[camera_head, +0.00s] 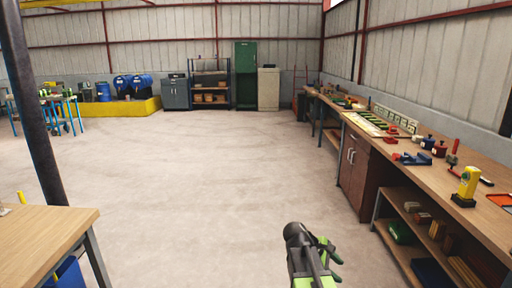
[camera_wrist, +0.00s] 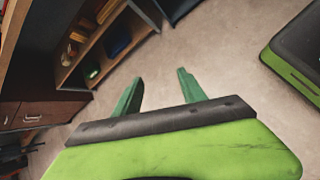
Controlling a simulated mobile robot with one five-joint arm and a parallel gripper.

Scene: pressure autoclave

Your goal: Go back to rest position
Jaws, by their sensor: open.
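My gripper (camera_wrist: 160,92) shows in the wrist view with its two green fingers apart and nothing between them. Beyond the fingers is bare concrete floor. In the head view my arm, dark grey and bright green, stands at the bottom centre over the floor, left of the long workbench. My gripper's fingertips cannot be made out clearly there. No pressure autoclave can be made out in either view.
A wooden workbench (camera_head: 466,160) with tools and a yellow device (camera_head: 467,184) runs along the right, with a shelf and brown cabinet (camera_head: 354,168) below. A table (camera_head: 40,235) stands at lower left beside a dark post (camera_head: 34,110). The middle floor (camera_head: 200,180) is clear.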

